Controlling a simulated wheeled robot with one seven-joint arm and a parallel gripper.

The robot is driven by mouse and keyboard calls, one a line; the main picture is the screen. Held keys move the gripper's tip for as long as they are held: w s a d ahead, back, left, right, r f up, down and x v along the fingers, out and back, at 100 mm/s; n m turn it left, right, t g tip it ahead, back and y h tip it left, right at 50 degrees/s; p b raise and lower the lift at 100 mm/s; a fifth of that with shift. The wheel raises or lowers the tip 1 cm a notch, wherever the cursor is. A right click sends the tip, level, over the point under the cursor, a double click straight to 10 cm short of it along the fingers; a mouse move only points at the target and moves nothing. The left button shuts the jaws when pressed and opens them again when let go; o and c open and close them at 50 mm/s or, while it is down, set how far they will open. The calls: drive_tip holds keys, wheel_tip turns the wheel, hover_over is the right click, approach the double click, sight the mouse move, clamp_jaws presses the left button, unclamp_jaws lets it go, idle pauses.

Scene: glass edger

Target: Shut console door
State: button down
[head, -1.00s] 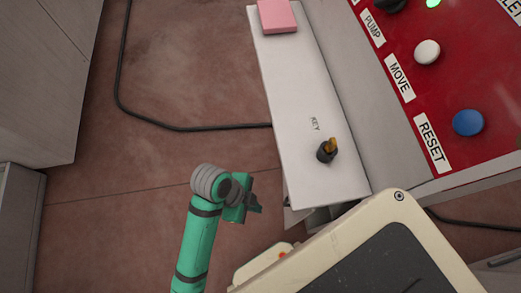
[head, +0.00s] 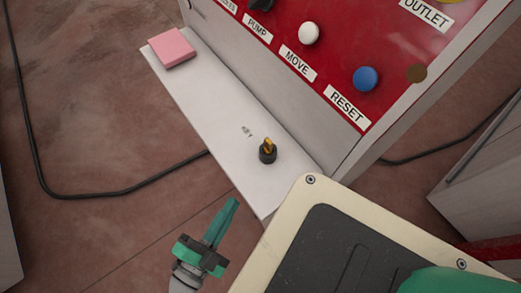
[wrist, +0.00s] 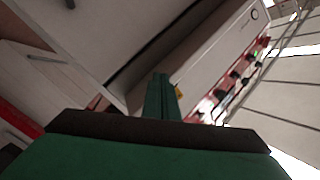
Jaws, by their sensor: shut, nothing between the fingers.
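The console shows its red button panel (head: 300,90) and a white front ledge (head: 190,90) in the head view. A key switch with a yellow key (head: 268,147) stands on the ledge's near end. My gripper (head: 236,202) is shut and empty, left of that end and apart from it in the picture. In the wrist view the shut fingers (wrist: 162,80) point towards the console's pale side (wrist: 205,60). A pale panel (wrist: 110,30) with a dark gap beside it lies upper left there; I cannot tell whether it is the console door. The door is not clearly visible in the head view.
A pink block (head: 172,48) lies on the ledge's far end. A black cable (head: 110,190) runs over the brown floor. A grey cabinet (head: 480,165) stands at the right. Open floor lies left of the console.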

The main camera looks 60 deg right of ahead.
drive_tip(key=w+a+r+n+t+y, duration=0.1)
drive_tip(key=a+r+n+t+y, duration=0.1)
drive_tip(key=a+n+t, duration=0.4)
drive_tip(key=w+a+r+n+t+y, duration=0.1)
drive_tip(key=r+n+t+y, duration=0.15)
drive_tip(key=n+t, duration=0.65)
drive_tip(key=s+a+f+n+y, duration=0.2)
drive_tip(key=s+f+n+y, duration=0.1)
drive_tip(key=f+n+y, duration=0.3)
drive_tip(key=s+a+f+n+g+y, duration=0.1)
drive_tip(key=s+a+f+n+y, duration=0.1)
drive_tip(key=f+n+y, duration=0.3)
drive_tip(key=shift+s+a+f+n+y, duration=0.25)
drive_tip(key=shift+s+f+n+y, duration=0.3)
drive_tip(key=shift+y, duration=0.5)
